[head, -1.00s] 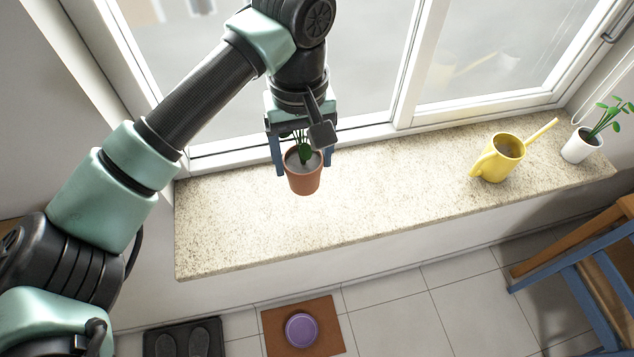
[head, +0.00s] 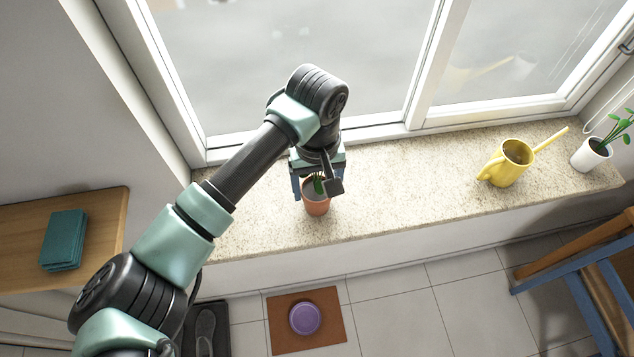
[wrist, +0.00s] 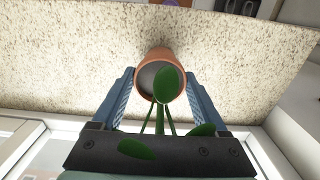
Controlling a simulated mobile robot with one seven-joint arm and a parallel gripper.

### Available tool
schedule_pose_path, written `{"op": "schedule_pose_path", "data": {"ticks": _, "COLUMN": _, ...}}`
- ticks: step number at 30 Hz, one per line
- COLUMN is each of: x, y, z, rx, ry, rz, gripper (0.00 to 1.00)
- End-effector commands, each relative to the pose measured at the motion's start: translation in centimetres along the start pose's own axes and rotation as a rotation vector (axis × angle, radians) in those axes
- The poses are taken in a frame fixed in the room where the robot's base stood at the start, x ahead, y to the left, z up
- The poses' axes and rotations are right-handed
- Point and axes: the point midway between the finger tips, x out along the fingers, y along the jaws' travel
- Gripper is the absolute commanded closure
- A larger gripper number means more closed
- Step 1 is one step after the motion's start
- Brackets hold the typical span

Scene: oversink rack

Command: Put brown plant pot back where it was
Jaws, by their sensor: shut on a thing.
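The brown plant pot (head: 317,207), terracotta-coloured with a green plant, is between the blue fingers of my gripper (head: 312,193) over the speckled stone windowsill (head: 400,190). In the wrist view, the pot (wrist: 144,63) sits upright between the two fingertips of my gripper (wrist: 158,82), which are shut on it. Its leaves reach back toward the gripper body. Part of the pot is hidden by my wrist in the head view. I cannot tell whether its base touches the sill.
A yellow watering can (head: 508,165) and a white potted plant (head: 590,154) stand at the sill's right. The window (head: 412,80) is behind. A wooden surface with teal cloths (head: 64,240) is at left. A purple bowl (head: 305,318) lies on a brown mat below. The sill's middle is clear.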

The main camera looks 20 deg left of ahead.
Motion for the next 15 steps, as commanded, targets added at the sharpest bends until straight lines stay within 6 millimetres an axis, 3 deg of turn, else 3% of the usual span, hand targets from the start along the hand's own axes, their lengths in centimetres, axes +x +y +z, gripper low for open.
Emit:
{"op": "schedule_pose_path", "data": {"ticks": 4, "x": 0.41, "y": -0.01, "z": -0.06, "rx": 0.0, "ry": 0.002, "rz": 0.0, "gripper": 0.91}}
{"op": "schedule_pose_path", "data": {"ticks": 5, "x": 0.27, "y": 0.0, "z": -0.03, "rx": 0.0, "ry": 0.001, "rz": 0.0, "gripper": 0.18}}
{"op": "schedule_pose_path", "data": {"ticks": 6, "x": 0.24, "y": 0.01, "z": -0.02, "rx": 0.0, "ry": 0.001, "rz": 0.0, "gripper": 0.11}}
{"op": "schedule_pose_path", "data": {"ticks": 8, "x": 0.24, "y": 0.01, "z": -0.01, "rx": 0.0, "ry": 0.001, "rz": 0.0, "gripper": 0.0}}
{"op": "schedule_pose_path", "data": {"ticks": 15, "x": 0.18, "y": 0.01, "z": 0.0, "rx": 0.0, "ry": 0.0, "rz": 0.0, "gripper": 0.0}}
